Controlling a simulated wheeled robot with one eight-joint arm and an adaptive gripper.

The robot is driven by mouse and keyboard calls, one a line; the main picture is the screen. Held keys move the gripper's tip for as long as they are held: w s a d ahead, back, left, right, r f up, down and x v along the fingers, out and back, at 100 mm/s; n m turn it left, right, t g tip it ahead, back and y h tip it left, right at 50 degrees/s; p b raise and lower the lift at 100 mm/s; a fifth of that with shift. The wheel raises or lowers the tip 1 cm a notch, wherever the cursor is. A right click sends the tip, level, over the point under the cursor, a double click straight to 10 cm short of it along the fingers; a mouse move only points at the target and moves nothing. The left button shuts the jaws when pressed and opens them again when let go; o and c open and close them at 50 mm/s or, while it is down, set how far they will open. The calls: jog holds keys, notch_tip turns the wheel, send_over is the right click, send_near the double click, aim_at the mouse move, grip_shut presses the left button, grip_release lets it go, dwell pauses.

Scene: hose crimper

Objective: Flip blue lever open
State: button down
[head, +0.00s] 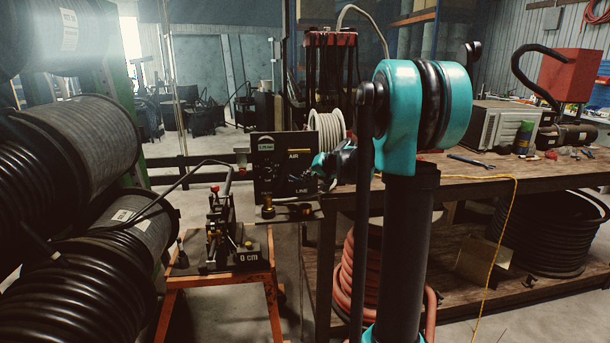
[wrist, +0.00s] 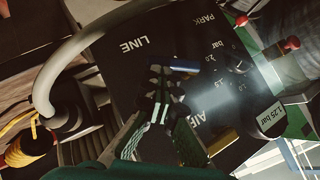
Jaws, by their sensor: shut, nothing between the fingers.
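The blue lever (wrist: 173,66) shows in the wrist view as a short blue bar on the black control panel (wrist: 110,68), between the words LINE and AIR. My gripper (wrist: 163,84) is shut and empty. Its fingertips are right beside the lever, covering part of the panel around it; I cannot tell whether they touch it. In the head view the panel (head: 267,185) stands left of the workbench, and my gripper (head: 316,178) is in front of its right side. The lever cannot be made out there.
A pressure gauge (wrist: 270,122) reading 1.25 bar and a dial with bar markings sit on the panel. A pale hose (wrist: 62,62) curves beside it. In the head view, an orange stand (head: 216,276) is at lower left and a wooden workbench (head: 470,183) at right.

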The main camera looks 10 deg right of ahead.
notch_tip(320, 180, down, 2)
jog(key=m+t+y, duration=0.1)
jog(key=m+y, duration=0.1)
jog(key=y, duration=0.1)
jog(key=shift+f, duration=0.2)
jog(key=f+m+y, duration=0.1)
jog(key=a+m+t+y, duration=0.1)
jog(key=y, duration=0.1)
jog(key=shift+a+f+m, duration=0.1)
jog(key=shift+f+m, duration=0.2)
jog(key=shift+f, duration=0.1)
jog(key=shift+r, duration=0.1)
